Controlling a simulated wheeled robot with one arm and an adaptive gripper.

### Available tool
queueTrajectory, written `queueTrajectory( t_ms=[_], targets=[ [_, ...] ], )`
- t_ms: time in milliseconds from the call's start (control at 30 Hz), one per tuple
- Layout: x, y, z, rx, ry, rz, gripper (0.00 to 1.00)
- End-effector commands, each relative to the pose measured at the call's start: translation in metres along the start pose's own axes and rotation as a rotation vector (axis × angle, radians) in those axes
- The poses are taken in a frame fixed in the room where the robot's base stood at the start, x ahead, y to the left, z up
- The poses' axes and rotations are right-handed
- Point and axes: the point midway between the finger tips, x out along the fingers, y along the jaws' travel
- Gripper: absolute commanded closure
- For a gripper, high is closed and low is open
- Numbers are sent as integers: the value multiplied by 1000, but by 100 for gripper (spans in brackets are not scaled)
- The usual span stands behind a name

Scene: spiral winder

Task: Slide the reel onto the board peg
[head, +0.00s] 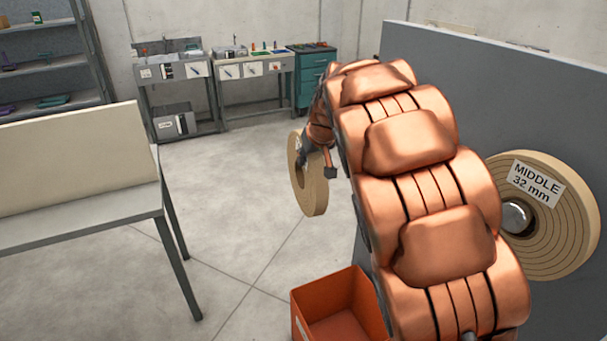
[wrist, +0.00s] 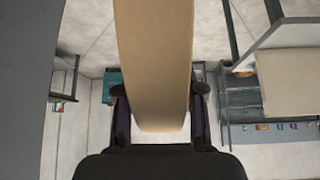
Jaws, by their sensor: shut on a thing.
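A tan reel (head: 313,190) hangs upright off the floor at the far end of my arm in the head view. My gripper (head: 303,157) is shut on this reel near its upper part. In the wrist view the reel (wrist: 153,55) shows edge-on as a tan band between the two fingers of my gripper (wrist: 160,108). The grey board (head: 500,85) stands at the right. A larger tan reel labelled "MIDDLE 32 mm" (head: 560,235) sits against it, with a round metal peg end (head: 515,217) at its centre. My arm hides part of the board and any other pegs there.
An orange bin (head: 330,310) stands on the floor below my arm. A table (head: 80,225) with an upright cream panel (head: 70,155) is at the left. Workbenches (head: 245,95), a teal cabinet (head: 312,75) and shelves (head: 45,65) line the back. The middle floor is clear.

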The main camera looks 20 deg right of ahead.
Motion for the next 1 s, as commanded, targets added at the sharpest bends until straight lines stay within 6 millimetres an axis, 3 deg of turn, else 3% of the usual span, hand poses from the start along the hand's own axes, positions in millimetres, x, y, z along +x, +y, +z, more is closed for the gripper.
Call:
queueTrajectory(
  t_ms=[500, 1000],
  targets=[
    [-58, 50, -44, -30, 6, -22, 100],
    [-128, 99, -60, -63, 4, -44, 100]
  ],
)
